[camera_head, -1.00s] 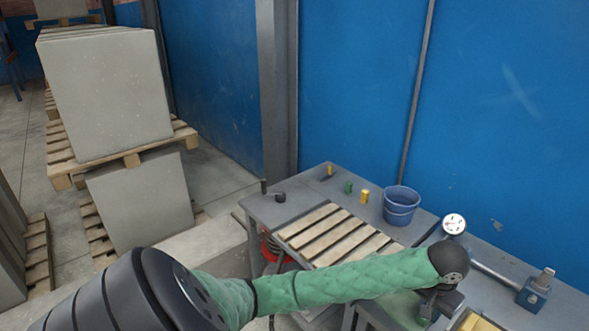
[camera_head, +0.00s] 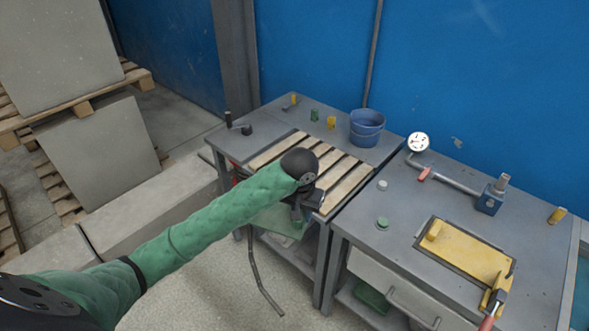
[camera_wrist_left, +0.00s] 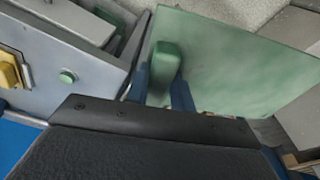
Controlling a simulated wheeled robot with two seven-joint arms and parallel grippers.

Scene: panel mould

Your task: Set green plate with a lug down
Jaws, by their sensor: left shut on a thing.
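The green plate with a lug (camera_head: 281,219) hangs from my left gripper (camera_head: 303,209) at the front edge of the slatted rack (camera_head: 345,180). In the left wrist view the plate (camera_wrist_left: 240,65) is a broad flat sheet. Its raised lug (camera_wrist_left: 165,62) is between the blue fingers of my left gripper (camera_wrist_left: 160,92), which is shut on it. My arm hides part of the plate in the head view, and I cannot tell whether the plate touches the rack. My right gripper is out of view.
A blue bucket (camera_head: 367,128) and small green (camera_head: 315,115) and yellow (camera_head: 331,122) pieces stand behind the slats. The right-hand table holds a yellow plate (camera_head: 470,258), a red-handled clamp (camera_head: 492,308) and a dial gauge (camera_head: 418,142). Most slats are bare.

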